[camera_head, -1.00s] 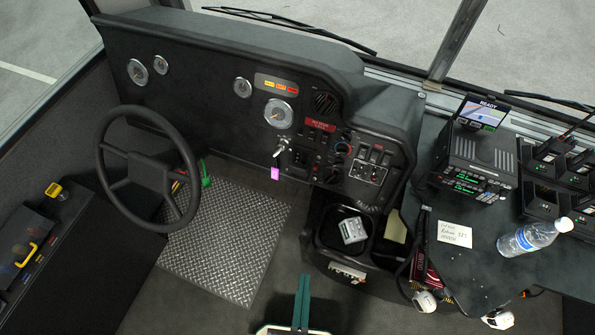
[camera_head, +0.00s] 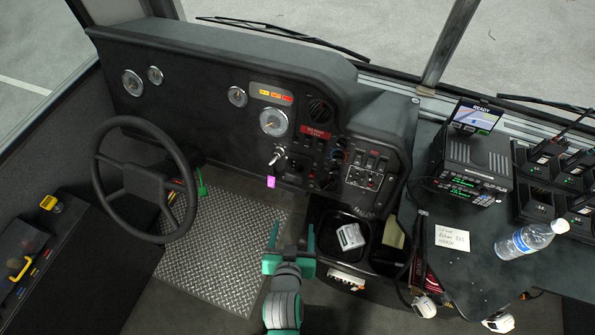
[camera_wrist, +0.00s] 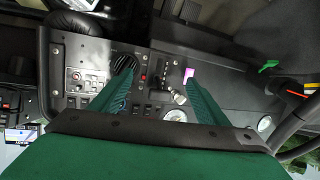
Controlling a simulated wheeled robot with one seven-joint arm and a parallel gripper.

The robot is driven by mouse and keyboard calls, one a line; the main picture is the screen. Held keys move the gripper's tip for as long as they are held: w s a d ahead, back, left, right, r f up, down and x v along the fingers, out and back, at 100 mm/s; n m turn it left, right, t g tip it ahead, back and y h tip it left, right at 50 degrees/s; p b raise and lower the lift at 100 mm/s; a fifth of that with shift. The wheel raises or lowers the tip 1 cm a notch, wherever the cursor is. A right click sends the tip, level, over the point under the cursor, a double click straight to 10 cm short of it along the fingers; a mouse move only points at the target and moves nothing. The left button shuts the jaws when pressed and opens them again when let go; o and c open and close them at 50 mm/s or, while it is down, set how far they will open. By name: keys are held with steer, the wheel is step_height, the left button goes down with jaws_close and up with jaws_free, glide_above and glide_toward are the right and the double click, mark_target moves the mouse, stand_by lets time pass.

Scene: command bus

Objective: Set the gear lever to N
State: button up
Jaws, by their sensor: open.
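The lever (camera_wrist: 180,98) and the pink tag (camera_wrist: 188,74) also show in the wrist view, close to one finger. My gripper (camera_head: 292,238) is open and empty, with green fingers apart. It is in front of and below the dash controls, apart from the lever. In the wrist view, the fingers (camera_wrist: 158,75) point towards the switch panel.
The steering wheel (camera_head: 148,180) stands to the left. An open bin (camera_head: 338,222) with a grey object is right of my gripper. A water bottle (camera_head: 525,240) and radio (camera_head: 475,160) are on the right-hand counter. The treadplate floor (camera_head: 215,240) is clear.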

steer(key=w+a+r+g, duration=0.1)
steer(key=w+r, duration=0.1)
steer(key=w, duration=0.4)
steer(key=m+g+h, duration=0.2)
steer(key=m, duration=0.1)
glide_toward(298, 172)
steer(key=f, duration=0.2)
steer(key=x, duration=1.1)
steer(key=shift+w+a+r, duration=0.15)
steer(key=shift+w+a, duration=0.1)
steer(key=shift+w, duration=0.15)
